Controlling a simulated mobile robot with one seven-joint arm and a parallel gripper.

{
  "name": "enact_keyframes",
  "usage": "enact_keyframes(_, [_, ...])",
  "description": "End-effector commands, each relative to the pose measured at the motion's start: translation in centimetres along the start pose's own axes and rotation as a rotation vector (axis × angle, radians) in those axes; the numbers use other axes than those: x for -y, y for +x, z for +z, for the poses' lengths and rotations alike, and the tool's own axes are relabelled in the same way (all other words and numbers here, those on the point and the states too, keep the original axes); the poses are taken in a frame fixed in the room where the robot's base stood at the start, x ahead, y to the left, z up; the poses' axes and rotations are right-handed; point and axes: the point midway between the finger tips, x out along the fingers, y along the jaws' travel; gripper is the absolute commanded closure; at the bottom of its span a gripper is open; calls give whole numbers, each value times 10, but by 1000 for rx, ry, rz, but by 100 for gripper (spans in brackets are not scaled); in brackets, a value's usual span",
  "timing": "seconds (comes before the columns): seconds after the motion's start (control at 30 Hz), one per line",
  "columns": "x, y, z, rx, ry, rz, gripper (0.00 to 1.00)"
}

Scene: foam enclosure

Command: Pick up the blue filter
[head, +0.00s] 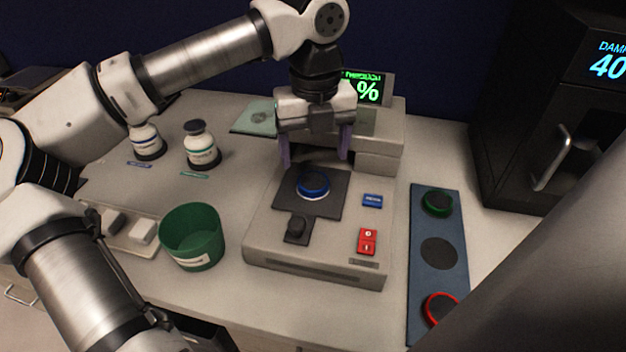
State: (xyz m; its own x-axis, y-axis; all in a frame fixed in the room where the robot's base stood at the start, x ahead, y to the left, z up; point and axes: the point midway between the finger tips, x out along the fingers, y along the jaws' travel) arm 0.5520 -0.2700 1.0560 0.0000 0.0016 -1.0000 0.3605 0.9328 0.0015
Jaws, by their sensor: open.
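The blue filter (313,184) is a round blue-rimmed disc with a dark top. It rests on a dark square plate (332,206) on top of a beige machine. My gripper (315,160) points down, above and just behind the filter in the head view. Its two purple fingers are spread apart with nothing between them, and they do not appear to touch the filter. The exact height above the filter is hard to tell.
Beside the machine (270,250), a blue-grey tray (425,285) holds green and red discs. A green bin (192,238) stands left, with two bottles (201,146) behind. A dark oven-like cabinet (560,120) is at right. The machine's raised back housing is close behind my gripper.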

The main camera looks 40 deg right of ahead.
Motion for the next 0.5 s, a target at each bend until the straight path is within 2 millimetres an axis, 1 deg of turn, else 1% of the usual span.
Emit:
enact_keyframes(0.17, [-1, 11, -1, -2, 1, -2, 24])
enact_keyframes(0.4, [-3, 45, -2, -2, 1, -2, 24])
enact_keyframes(0.5, [-3, 53, -2, 0, 1, -1, 24])
